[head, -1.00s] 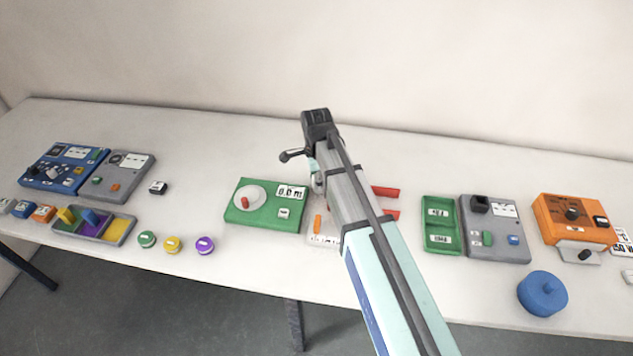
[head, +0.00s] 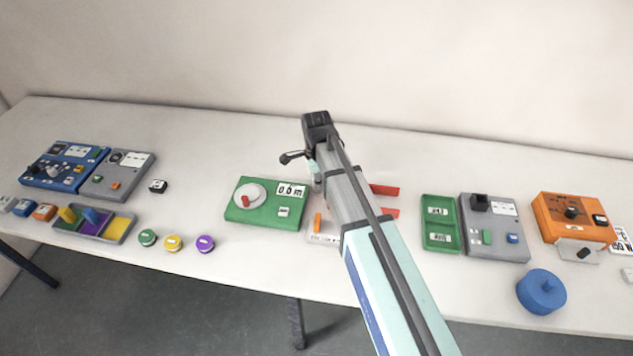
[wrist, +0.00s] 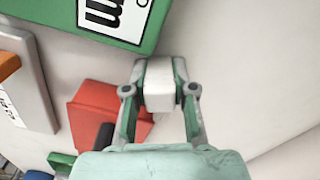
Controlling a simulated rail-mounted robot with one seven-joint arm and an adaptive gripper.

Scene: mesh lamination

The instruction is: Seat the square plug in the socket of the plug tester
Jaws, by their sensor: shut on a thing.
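My gripper (wrist: 160,78) is shut on a whitish block with a square end, which I take for the square plug (wrist: 159,92). It holds the block between its two fingers in the wrist view. In the head view my arm hides the block and most of the gripper. The plug tester is not clearly marked. A grey panel (head: 509,237) with a raised black block, a green piece and a blue piece stands right of the arm. Another grey panel (head: 128,164) with a round dial stands far left. I cannot tell which is the tester.
A green box (head: 258,216) with a white round pan and a display is left of the arm; its edge shows in the wrist view (wrist: 60,8). A red object (wrist: 92,106) lies beside the gripper. A green tray (head: 440,224), orange device (head: 560,209) and blue round object (head: 541,292) are to the right.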

